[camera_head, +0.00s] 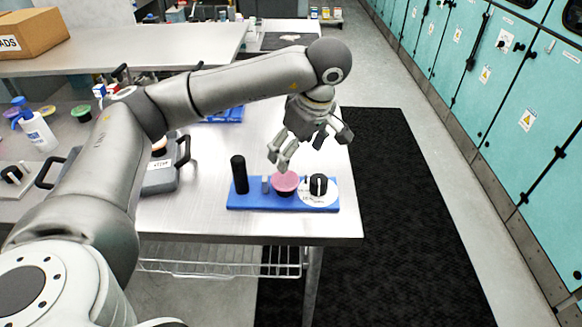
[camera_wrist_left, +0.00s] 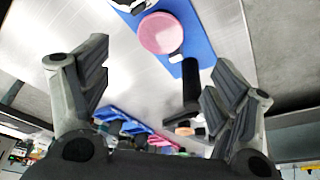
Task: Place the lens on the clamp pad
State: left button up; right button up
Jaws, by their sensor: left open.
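A round pink-topped piece with a dark lower part, which looks like the lens (camera_head: 286,181), sits on a blue base plate (camera_head: 255,204) near the table's front right corner. I cannot tell where it meets the clamp pad, as that spot is hidden under it. My left gripper (camera_head: 309,149) is open and empty, above and just behind the pink piece. In the left wrist view the pink piece (camera_wrist_left: 168,33) lies beyond and between the spread fingers of the gripper (camera_wrist_left: 163,75), apart from both. My right gripper is not in view.
The base plate also bears a black post (camera_head: 239,174), a small grey block and a white dial with a black knob (camera_head: 318,185). A grey handled case (camera_head: 160,178) stands to the left. A white bottle (camera_head: 38,132) and coloured round pieces lie farther left. Bare table lies behind the plate.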

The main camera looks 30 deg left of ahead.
pick_arm(q)
jog(key=shift+v, duration=1.1)
